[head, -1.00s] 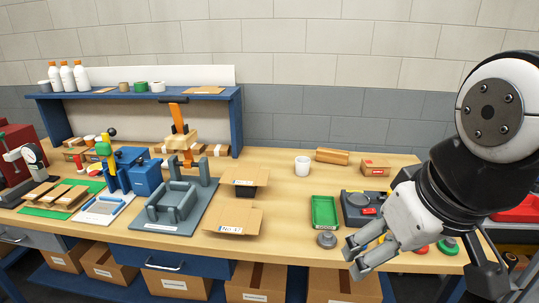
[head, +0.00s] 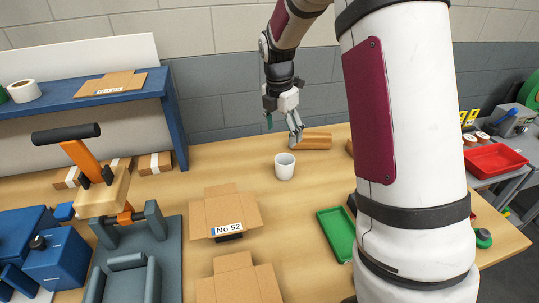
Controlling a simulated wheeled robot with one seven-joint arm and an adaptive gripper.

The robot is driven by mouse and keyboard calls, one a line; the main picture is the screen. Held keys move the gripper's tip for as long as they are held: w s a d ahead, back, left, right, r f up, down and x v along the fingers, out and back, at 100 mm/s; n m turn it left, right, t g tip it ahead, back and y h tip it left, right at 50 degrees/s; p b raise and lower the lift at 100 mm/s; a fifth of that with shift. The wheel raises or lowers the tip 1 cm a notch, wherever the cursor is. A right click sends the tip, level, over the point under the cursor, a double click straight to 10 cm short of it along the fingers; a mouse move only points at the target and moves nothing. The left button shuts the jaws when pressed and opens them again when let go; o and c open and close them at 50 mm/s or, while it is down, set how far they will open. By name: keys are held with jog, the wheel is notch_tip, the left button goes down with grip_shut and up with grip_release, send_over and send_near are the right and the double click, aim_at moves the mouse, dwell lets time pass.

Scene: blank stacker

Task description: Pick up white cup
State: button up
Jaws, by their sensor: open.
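My gripper (head: 295,140) is open and empty, pointing down. In the picture it is just above and slightly right of the cup's rim, with a small gap. How far behind or above the cup it is cannot be told exactly.
A cardboard box marked No 52 (head: 222,211) stands left of the cup, and a green tray (head: 336,232) front right. My arm covers much of the right side. The bench around the cup is clear.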

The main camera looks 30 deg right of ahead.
send_over(285, 164)
jog(key=s+a, duration=0.2)
jog(key=shift+n, duration=0.4)
notch_tip(285, 164, down, 9)
jog(key=shift+r+p, duration=0.1)
jog(key=shift+p, duration=0.25)
jog(key=f, duration=0.2)
jog(key=f+p, duration=0.1)
jog(key=f, duration=0.2)
jog(key=shift+s+d, duration=0.2)
jog(key=shift+w+d+f, duration=0.1)
jog(key=shift+f, duration=0.55)
jog(key=c, duration=1.1)
